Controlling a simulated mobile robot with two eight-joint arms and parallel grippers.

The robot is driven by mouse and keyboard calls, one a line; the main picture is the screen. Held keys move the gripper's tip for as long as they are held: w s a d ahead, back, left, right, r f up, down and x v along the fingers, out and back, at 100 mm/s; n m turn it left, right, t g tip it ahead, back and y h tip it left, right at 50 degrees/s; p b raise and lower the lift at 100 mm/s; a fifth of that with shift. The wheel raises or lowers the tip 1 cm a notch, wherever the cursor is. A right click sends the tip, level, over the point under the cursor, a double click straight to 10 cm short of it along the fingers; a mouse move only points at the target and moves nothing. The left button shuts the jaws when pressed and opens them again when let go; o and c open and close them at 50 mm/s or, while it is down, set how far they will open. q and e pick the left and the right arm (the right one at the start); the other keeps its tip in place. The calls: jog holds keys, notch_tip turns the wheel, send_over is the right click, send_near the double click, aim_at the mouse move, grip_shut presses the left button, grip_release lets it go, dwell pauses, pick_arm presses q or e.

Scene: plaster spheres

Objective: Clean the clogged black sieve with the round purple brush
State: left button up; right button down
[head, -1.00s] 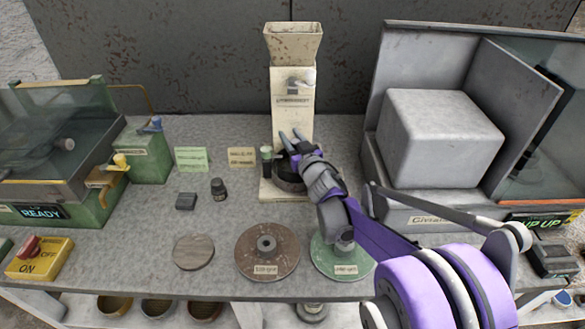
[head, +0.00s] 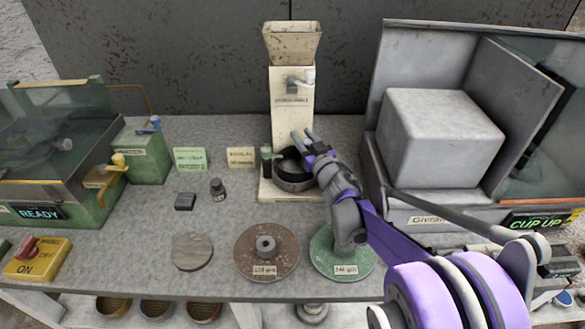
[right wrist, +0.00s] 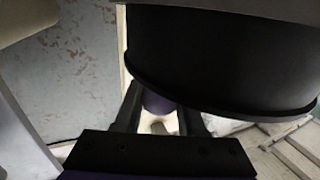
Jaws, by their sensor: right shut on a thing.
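The black round sieve (head: 295,183) sits on the base of the cream machine at the back middle of the bench. Its dark wall and rim (right wrist: 225,60) fill the top right of the right wrist view. My right gripper (head: 302,136) is just above and beside the sieve. In the right wrist view its two fingers (right wrist: 160,120) are closed around a purple rounded piece (right wrist: 157,103), which looks like the round purple brush. Most of the brush is hidden. I cannot tell whether it touches the sieve, and the inside of the sieve is mostly hidden. My left gripper is not in view.
The cream hopper machine (head: 291,100) stands behind the sieve. A grey cabinet with a pale block (head: 440,140) is close on the right. Brown (head: 266,250) and green (head: 335,262) discs lie in front.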

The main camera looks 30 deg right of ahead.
jog(key=shift+w+a, duration=1.1)
jog(key=shift+a, duration=0.3)
